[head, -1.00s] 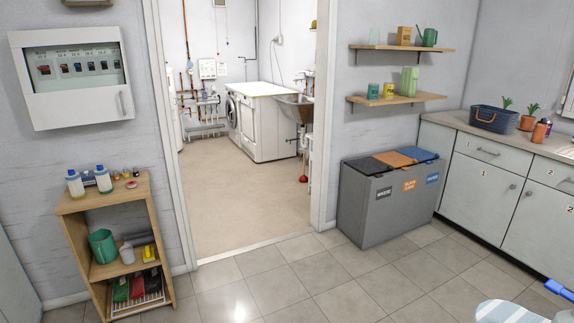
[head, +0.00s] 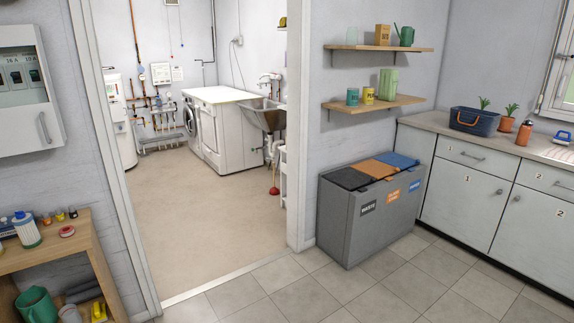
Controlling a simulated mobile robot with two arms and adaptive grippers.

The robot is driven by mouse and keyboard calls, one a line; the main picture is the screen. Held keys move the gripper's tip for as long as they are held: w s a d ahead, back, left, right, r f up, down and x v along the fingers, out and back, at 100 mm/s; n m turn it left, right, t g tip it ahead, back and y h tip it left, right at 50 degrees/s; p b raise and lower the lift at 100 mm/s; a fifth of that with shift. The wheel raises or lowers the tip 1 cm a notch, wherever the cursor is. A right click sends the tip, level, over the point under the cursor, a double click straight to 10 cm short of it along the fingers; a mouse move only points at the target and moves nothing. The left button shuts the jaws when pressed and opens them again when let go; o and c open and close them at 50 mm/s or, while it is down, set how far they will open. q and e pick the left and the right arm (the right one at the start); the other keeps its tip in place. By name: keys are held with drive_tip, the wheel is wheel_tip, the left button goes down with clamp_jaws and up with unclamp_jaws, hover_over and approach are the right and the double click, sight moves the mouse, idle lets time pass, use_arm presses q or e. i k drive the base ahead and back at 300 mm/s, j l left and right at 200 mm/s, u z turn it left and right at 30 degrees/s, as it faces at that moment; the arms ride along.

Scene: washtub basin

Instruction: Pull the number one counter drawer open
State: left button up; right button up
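The number one counter drawer (head: 482,159) is a white front with a grey bar handle (head: 465,154) in the counter at the right. It looks shut, flush with the fronts around it. A small "1" is on it at its left. Below it is a cabinet door (head: 460,199) also marked "1". To its right is a drawer marked "2" (head: 548,182). Neither of my grippers shows in the head view.
A grey waste bin (head: 340,223) with black, orange and blue lids stands left of the counter. A basket (head: 474,121) and plants are on the countertop. Tiled floor (head: 420,277) before the counter is clear. A wooden shelf unit (head: 88,250) is at the left.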

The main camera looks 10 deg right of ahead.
sight(500, 163)
drive_tip(key=i+l+z, duration=0.2)
drive_tip(key=i+z, duration=0.75)
drive_tip(key=i, duration=0.2)
drive_tip(key=i+j+z, duration=0.3)
drive_tip(key=i+z, duration=0.2)
drive_tip(key=i+l+z, duration=0.2)
drive_tip(key=i+z, duration=0.15)
drive_tip(key=i, duration=0.65)
drive_tip(key=i+j+z, duration=0.1)
drive_tip(key=i+z, duration=0.2)
drive_tip(key=i, duration=0.7)
